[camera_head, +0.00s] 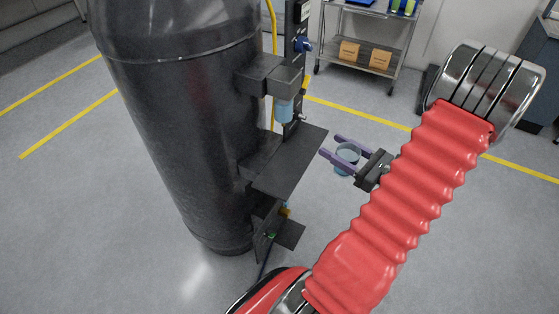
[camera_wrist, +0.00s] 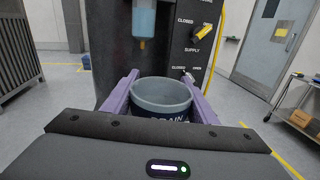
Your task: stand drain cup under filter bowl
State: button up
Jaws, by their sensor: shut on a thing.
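In the head view my gripper (camera_head: 333,146) holds the cup (camera_head: 347,157) in the air, to the right of a dark shelf plate. The filter bowl (camera_head: 284,110) is light blue and hangs under a dark block on the black tank's side. In the wrist view the bowl (camera_wrist: 144,20) is ahead, above and slightly left of the cup.
A flat dark shelf (camera_head: 290,160) juts from the black tank (camera_head: 185,110) below the bowl, its top bare. A panel with a yellow valve handle (camera_wrist: 203,43) stands right of the bowl. A wheeled cart (camera_head: 365,45) is at the back.

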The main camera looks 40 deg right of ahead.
jog(key=shift+w, duration=0.15)
jog(key=w+a+f, duration=0.1)
jog(key=w+a, duration=0.2)
jog(key=w, duration=0.6)
jog(key=w+a+f, duration=0.2)
jog(key=w+a, duration=0.1)
jog(key=w, duration=0.6)
jog(key=shift+w+a+f, duration=0.2)
jog(key=shift+w+a, duration=0.05)
jog(key=shift+f, duration=1.4)
jog(key=shift+w+f, duration=0.2)
jog(key=shift+f, duration=0.2)
